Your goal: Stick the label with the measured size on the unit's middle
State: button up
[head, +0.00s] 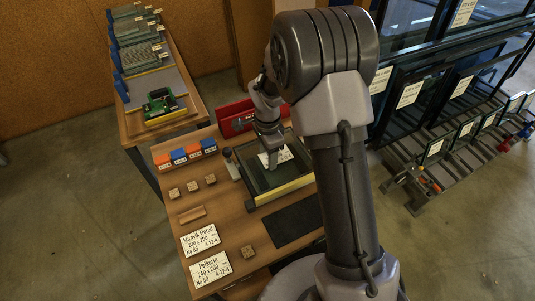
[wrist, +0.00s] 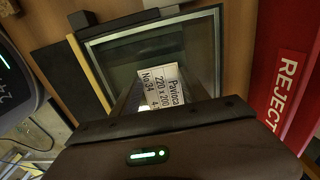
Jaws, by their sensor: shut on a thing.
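The glass unit (head: 258,182) lies flat on the wooden bench, with dark glass and a yellowish strip along its near edge. It fills the upper middle of the wrist view (wrist: 118,52). My gripper (head: 270,153) points down over the unit and is shut on a white label (head: 283,155). In the wrist view the label (wrist: 158,88) reads "Pavloca 220 x 200 No 34"; its last line is cut off by my gripper's body. The label is over the glass, near its middle. Whether it touches the glass I cannot tell.
Two white labels, "Miravik Hotell 230 x 200" (head: 200,240) and "Peikorin 240 x 200" (head: 210,268), lie at the bench's front. Orange and blue blocks (head: 185,153) and small wooden blocks (head: 192,186) stand left. A red REJECT panel (wrist: 287,85) is close beside the unit. A dark mat (head: 295,220) is bare.

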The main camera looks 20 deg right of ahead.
jog(key=shift+f, duration=0.15)
jog(key=o, duration=1.4)
jog(key=shift+c, duration=0.2)
notch_tip(320, 180, up, 18)
jog(key=p, duration=0.5)
jog(key=shift+f+p, duration=0.2)
jog(key=shift+p, duration=0.1)
jog(key=shift+d+f+n+p, duration=0.15)
jog(key=shift+f+n+p, duration=0.15)
jog(key=shift+n, duration=0.2)
jog(key=c, duration=0.5)
jog(key=d+f+n+p, duration=0.1)
jog(key=f+n, duration=0.1)
jog(key=n, duration=0.1)
jog(key=f+n+p, duration=0.1)
jog(key=f+n, duration=0.2)
jog(key=n, duration=0.1)
jog(key=d+f+n+p, duration=0.1)
jog(key=f+n+p, duration=0.1)
jog(key=f+n, duration=0.1)
jog(key=shift+w+d+f+n, duration=0.1)
jog(key=shift+w+d+n, duration=0.2)
jog(key=shift+n, duration=0.1)
grip_shut()
notch_tip(320, 180, down, 7)
jog(key=b, duration=0.4)
jog(key=shift+b, duration=0.4)
